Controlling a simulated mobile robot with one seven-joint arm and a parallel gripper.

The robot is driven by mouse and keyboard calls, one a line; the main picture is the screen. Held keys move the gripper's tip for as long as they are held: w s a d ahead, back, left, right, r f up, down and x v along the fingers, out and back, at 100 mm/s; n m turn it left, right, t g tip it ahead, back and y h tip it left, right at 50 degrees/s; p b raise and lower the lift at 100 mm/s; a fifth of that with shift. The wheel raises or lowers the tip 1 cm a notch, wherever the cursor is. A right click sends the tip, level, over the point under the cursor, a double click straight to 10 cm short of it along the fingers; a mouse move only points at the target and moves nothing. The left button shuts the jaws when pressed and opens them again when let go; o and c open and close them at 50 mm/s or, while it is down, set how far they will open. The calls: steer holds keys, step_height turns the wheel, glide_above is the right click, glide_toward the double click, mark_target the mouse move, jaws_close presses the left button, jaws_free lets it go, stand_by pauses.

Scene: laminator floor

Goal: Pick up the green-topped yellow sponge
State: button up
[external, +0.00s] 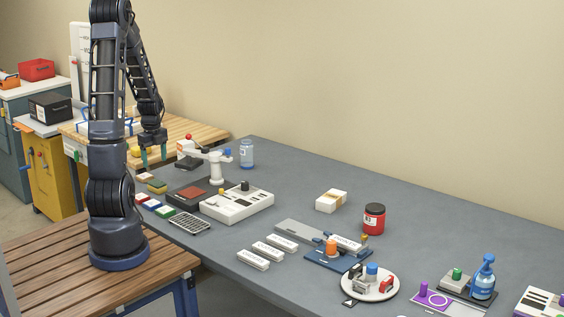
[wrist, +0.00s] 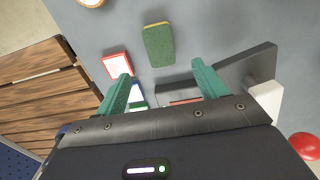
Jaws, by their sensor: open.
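The green-topped yellow sponge (wrist: 158,45) lies flat on the grey table, green side up, with a thin yellow edge at its far end. In the external view the sponge (external: 157,186) is near the table's left edge. My gripper (wrist: 161,72) is open and empty, with its two green fingers spread apart. In the wrist view the sponge is beyond the fingertips, roughly centred between them. In the external view my gripper (external: 153,155) hangs above the table's far left part, higher than the sponge and apart from it.
A red-edged pad (wrist: 117,65) lies left of the sponge, with blue and green ones beside it. A dark-based stand with a white arm (external: 215,156) is close on the right. A white device (external: 238,203) and calculator-like keypad (external: 190,222) lie nearer the camera.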

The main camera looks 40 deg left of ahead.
mark_target(157, 183)
steer(key=shift+d+f, duration=0.15)
steer(key=shift+f, duration=2.6)
steer(key=shift+d+f, duration=0.1)
steer(key=shift+f, duration=2.6)
steer(key=shift+c, duration=0.2)
steer(key=c, duration=1)
